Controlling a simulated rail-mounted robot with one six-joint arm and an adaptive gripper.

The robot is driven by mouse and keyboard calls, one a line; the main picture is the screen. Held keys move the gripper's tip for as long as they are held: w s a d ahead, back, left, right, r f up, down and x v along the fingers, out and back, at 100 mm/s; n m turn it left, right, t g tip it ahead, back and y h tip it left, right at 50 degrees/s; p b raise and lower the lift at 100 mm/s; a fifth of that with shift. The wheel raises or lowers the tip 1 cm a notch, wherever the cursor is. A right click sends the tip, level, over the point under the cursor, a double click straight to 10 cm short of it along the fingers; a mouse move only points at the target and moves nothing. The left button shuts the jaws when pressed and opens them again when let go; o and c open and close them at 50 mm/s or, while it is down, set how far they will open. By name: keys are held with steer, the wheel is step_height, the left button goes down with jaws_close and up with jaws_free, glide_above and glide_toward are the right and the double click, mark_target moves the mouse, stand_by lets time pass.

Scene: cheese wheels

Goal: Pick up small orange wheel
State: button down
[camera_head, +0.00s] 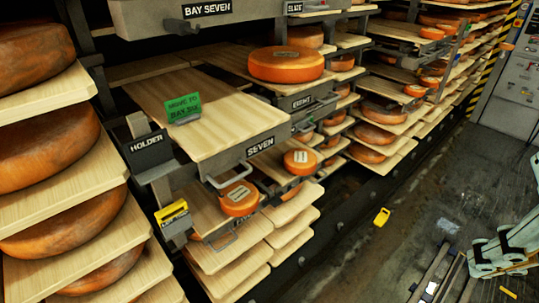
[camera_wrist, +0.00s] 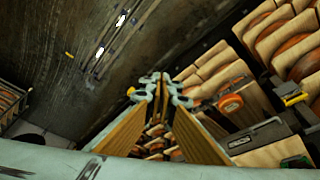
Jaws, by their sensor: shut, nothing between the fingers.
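Two small orange wheels with pale labels show in the head view. One small orange wheel (camera_head: 239,198) sits low under the front of the board marked SEVEN. Another small orange wheel (camera_head: 300,161) sits to its right, below the EIGHT sign.
Shelves of large cheese wheels (camera_head: 45,150) stand at left and back. The board SEVEN (camera_head: 215,125) is pulled out and carries a green sign (camera_head: 183,108). A grey HOLDER (camera_head: 147,147) stands beside it. A yellow object (camera_head: 381,217) lies on the open dark floor.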

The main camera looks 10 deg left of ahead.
steer(key=c, duration=3.4)
jaws_free()
steer(key=o, duration=1.5)
steer(key=shift+o, duration=0.2)
steer(key=shift+a, duration=0.1)
